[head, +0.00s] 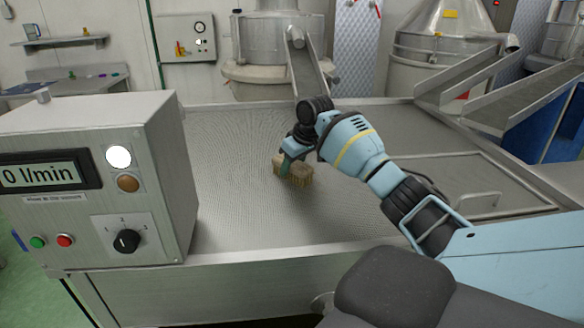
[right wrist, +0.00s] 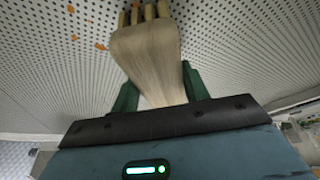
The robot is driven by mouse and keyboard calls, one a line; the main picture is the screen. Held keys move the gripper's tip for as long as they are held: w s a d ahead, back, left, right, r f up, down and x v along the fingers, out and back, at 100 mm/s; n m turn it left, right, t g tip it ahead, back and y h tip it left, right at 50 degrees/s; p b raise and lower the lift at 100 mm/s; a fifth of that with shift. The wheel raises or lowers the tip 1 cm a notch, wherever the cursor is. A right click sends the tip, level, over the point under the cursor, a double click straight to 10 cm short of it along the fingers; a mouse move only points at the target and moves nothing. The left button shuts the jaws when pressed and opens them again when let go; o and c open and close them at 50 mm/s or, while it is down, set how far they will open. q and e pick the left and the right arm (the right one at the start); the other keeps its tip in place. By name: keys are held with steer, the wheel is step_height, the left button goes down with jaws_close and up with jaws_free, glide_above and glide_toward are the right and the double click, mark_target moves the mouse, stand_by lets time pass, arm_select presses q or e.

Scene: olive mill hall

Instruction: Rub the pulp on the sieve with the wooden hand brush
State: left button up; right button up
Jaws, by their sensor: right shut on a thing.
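The wooden hand brush (head: 296,172) is in my right gripper (head: 288,158), over the middle of the sieve (head: 235,205). The bristles point down at the sieve; I cannot tell for sure whether they touch it. In the right wrist view the pale wooden back of the brush (right wrist: 147,58) lies between the green fingers of my right gripper (right wrist: 156,88), with bristle tufts at its far end. A few small orange-brown bits of pulp (right wrist: 84,40) lie on the perforated sieve (right wrist: 50,85) beside the brush. My left gripper is not in view.
A grey control box (head: 90,185) with a display reading 0 l/min stands at the sieve's left. A metal chute (head: 306,75) comes down at the back edge. More chutes (head: 460,80) stand at the back right. The sieve's left part is clear.

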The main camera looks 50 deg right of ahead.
steer(key=shift+f, duration=0.1)
steer(key=shift+w+d+f+b, duration=0.1)
steer(key=shift+w+d+b, duration=0.3)
steer(key=shift+w+d, duration=0.7)
steer(key=shift+w, duration=0.2)
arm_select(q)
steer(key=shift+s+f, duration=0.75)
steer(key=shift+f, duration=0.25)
arm_select(e)
steer(key=shift+d+r, duration=0.1)
steer(key=shift+r, duration=0.1)
steer(key=shift+s+d+r, duration=0.1)
steer(key=shift+s+d, duration=0.2)
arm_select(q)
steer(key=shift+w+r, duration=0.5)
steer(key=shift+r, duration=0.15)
arm_select(e)
steer(key=shift+s+d, duration=0.4)
steer(key=shift+d, duration=0.15)
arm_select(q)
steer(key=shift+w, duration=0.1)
